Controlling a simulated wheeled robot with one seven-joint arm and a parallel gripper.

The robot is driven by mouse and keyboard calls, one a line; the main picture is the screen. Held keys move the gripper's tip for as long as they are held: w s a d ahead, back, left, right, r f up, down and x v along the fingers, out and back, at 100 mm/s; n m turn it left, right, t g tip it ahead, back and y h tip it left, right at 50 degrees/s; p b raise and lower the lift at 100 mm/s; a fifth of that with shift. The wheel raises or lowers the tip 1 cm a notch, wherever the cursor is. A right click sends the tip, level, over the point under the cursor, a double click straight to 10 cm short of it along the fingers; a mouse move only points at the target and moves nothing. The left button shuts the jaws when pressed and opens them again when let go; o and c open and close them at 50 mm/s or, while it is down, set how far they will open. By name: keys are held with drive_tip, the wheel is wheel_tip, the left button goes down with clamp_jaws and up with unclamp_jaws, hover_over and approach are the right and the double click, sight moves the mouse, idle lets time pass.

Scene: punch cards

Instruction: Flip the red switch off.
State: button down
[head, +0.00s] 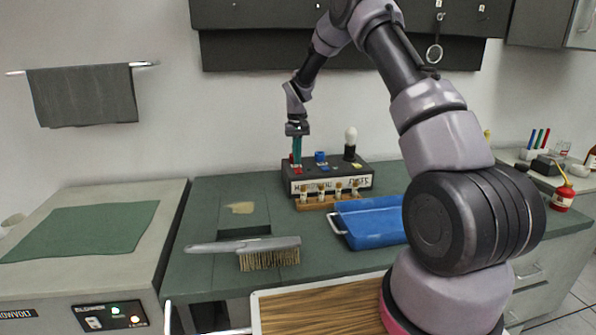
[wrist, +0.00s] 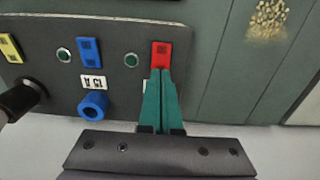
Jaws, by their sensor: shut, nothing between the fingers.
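The red switch (wrist: 160,53) is a small red rocker at the end of a dark switch box, and it shows right at my fingertips in the wrist view.
A blue switch (wrist: 89,51), a blue knob (wrist: 94,104), a yellow switch (wrist: 11,47) and green lamps share the panel. A blue tray (head: 372,222) and a brush (head: 262,250) lie in front on the bench.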

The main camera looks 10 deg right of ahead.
sight(297, 168)
drive_tip(key=shift+f, duration=0.9)
idle(0.4)
drive_tip(key=shift+r, duration=3.5)
